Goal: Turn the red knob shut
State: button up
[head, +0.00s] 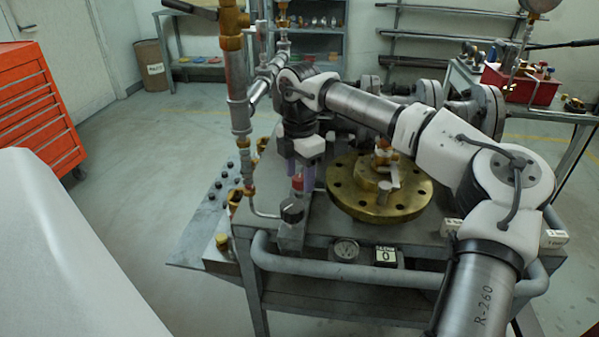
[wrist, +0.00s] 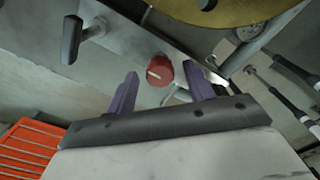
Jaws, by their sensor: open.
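The red knob (wrist: 160,74) shows in the wrist view, round with a pale line across its face. It sits on a grey metal block and lies between my gripper's two purple fingers, which are spread wide with visible space on both sides. In the head view the red knob (head: 297,184) is partly hidden by the fingers. My gripper (head: 300,178) is open and points down over it. Whether the fingertips are level with the knob or above it, I cannot tell.
A black knob (head: 292,210) is in front of the red one. A large brass flange (head: 350,203) lies close on the right, and a vertical pipe (head: 238,110) stands on the left. A gauge (head: 345,250) is at the table's front. An orange tool cabinet (head: 35,100) stands far left.

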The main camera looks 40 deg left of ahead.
aim_at(300, 177)
notch_tip(300, 177, up, 14)
dwell(0.5)
jog(key=shift+f, duration=0.1)
